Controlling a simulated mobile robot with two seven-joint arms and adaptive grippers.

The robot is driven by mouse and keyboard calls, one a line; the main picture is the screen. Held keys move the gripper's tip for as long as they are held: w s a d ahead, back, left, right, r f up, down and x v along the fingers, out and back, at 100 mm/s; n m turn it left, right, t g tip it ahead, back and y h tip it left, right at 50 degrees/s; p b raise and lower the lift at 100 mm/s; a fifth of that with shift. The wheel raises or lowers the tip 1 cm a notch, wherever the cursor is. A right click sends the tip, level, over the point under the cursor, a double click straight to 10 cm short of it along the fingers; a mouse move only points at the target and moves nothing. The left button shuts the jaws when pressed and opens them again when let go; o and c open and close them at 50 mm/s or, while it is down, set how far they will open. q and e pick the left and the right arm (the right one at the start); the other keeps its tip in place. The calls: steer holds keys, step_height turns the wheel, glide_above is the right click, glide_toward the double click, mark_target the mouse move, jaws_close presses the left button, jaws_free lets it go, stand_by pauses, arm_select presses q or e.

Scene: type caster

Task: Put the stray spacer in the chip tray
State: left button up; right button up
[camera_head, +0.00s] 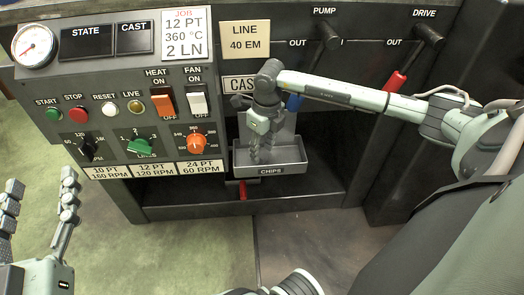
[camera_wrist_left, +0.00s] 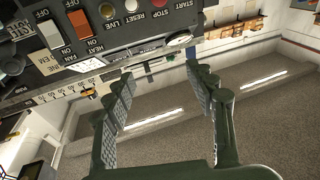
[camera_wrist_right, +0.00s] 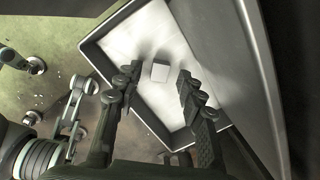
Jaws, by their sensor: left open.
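The chip tray (camera_head: 285,168), a grey metal tray labelled CHIPS, sits in the machine's lower recess. Its pale floor fills much of the right wrist view (camera_wrist_right: 118,45). A small pale block, which looks like the spacer (camera_wrist_right: 159,72), lies on the tray floor. In the head view I cannot make it out. My right gripper (camera_head: 261,160) points down over the tray. Its two fingers (camera_wrist_right: 158,75) are apart, with the block showing in the gap beyond the tips and touching neither. My left gripper (camera_head: 42,182) is open and empty at the lower left, away from the tray.
The control panel (camera_head: 120,100) with buttons, switches and knobs stands left of the tray. Blue (camera_head: 294,102) and red (camera_head: 396,81) lever handles are near my right arm. A red-handled part (camera_head: 242,190) sits below the tray. Open green floor (camera_head: 170,240) lies in front.

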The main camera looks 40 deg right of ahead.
mark_target(265, 158)
arm_select(q)
step_height(265, 158, down, 6)
steer(key=a+g+y+p, duration=0.1)
steer(key=a+g, duration=0.1)
steer(key=shift+w+a+r+g+y, duration=0.15)
steer(key=shift+w+a+g+y, duration=0.1)
steer(key=shift+g+y, duration=0.15)
arm_select(e)
step_height(265, 158, up, 10)
steer(key=s, duration=0.1)
steer(key=shift+r, duration=0.2)
